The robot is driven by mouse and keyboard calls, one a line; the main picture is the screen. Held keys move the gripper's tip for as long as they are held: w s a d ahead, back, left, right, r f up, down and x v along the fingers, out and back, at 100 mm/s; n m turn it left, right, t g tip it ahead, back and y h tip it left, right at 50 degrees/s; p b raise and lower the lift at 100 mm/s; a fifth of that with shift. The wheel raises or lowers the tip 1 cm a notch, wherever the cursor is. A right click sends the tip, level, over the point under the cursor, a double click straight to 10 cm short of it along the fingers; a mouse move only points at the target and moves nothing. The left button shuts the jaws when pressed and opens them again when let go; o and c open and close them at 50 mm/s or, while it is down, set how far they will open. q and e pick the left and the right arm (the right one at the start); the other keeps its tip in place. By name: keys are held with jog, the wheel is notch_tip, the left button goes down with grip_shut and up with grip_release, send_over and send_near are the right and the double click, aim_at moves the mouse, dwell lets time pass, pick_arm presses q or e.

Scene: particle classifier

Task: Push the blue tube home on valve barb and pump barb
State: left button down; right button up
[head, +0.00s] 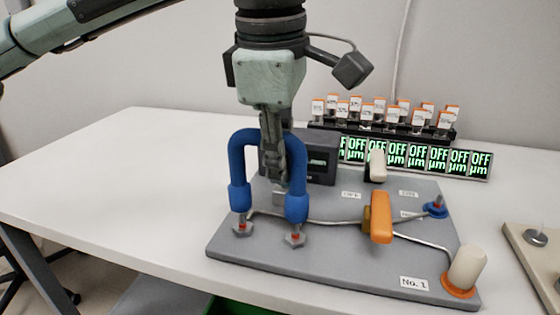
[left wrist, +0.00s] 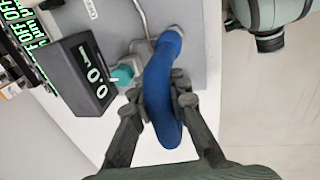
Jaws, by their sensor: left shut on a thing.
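The blue tube (head: 236,160) is an upside-down U with a thicker cuff at each end. Its left cuff (head: 240,197) stands over one metal barb (head: 242,229) and its right cuff (head: 297,208) over another barb (head: 294,239). A short red band shows under each cuff, above the hex base. I cannot tell which barb is valve and which is pump. My left gripper (head: 277,168) points down and is shut on the tube, hiding part of its arch. The left wrist view shows its fingers on both sides of the tube (left wrist: 160,88). My right gripper is not in view.
The grey board (head: 330,270) carries an orange valve handle (head: 381,218), a cream cylinder (head: 467,266), a blue knob (head: 436,209) and a dark display box (head: 322,155). Several "OFF" displays (head: 418,156) and capped vials stand behind. The white table's left side is clear.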

pick_arm(q)
jog(key=shift+b, duration=0.5)
dwell(1.5)
jog(key=shift+f+b, duration=1.2)
jog(key=shift+f, duration=0.15)
jog(key=shift+f+b, duration=0.3)
jog(key=shift+f, duration=0.05)
jog(key=shift+f, duration=0.15)
jog(key=c, duration=1.4)
grip_release()
notch_tip(320, 180, up, 12)
jog(key=s, duration=0.2)
jog(key=shift+a, duration=0.35)
jog(key=shift+s, duration=0.1)
